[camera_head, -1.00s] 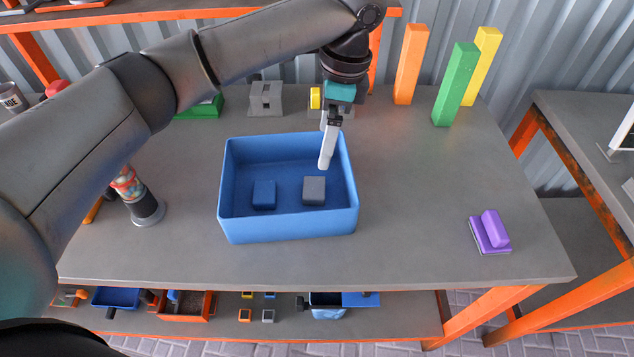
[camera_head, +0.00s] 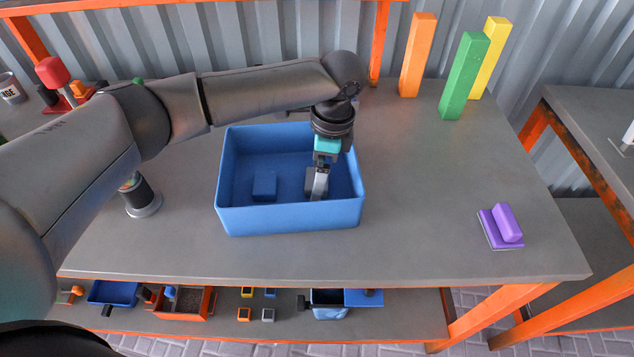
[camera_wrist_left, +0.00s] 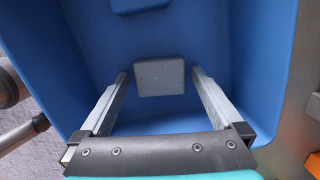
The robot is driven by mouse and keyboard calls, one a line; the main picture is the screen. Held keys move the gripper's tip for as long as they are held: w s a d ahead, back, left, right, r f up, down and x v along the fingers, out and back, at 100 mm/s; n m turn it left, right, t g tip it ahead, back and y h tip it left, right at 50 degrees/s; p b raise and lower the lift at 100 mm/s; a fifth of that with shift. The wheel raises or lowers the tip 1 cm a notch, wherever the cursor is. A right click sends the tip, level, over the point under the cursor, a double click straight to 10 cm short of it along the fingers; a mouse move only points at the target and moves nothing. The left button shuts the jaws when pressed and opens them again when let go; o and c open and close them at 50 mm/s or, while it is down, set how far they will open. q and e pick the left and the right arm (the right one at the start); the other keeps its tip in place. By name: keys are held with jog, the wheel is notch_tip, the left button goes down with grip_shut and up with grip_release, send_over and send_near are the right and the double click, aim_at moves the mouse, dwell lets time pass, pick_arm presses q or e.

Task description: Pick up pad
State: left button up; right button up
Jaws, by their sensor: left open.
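A small grey square pad (camera_wrist_left: 159,77) lies on the floor of the blue box (camera_head: 290,220). In the head view my left gripper (camera_head: 318,190) reaches down inside the box and mostly hides the pad. In the left wrist view my left gripper (camera_wrist_left: 160,72) is open, its two fingers apart. The pad shows between the fingertips, with a gap on each side and no visible contact. My right gripper is in neither view.
A blue block (camera_head: 265,185) lies in the box, left of the gripper. The box walls rise around the gripper. A purple block with a grey base (camera_head: 502,226) sits at the table's right. Orange (camera_head: 417,55), green (camera_head: 463,77) and yellow (camera_head: 488,57) bars stand at the back.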

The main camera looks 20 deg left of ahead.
pick_arm(q)
jog(key=shift+c, duration=0.2)
jog(key=c, duration=1.3)
jog(key=shift+r, duration=0.1)
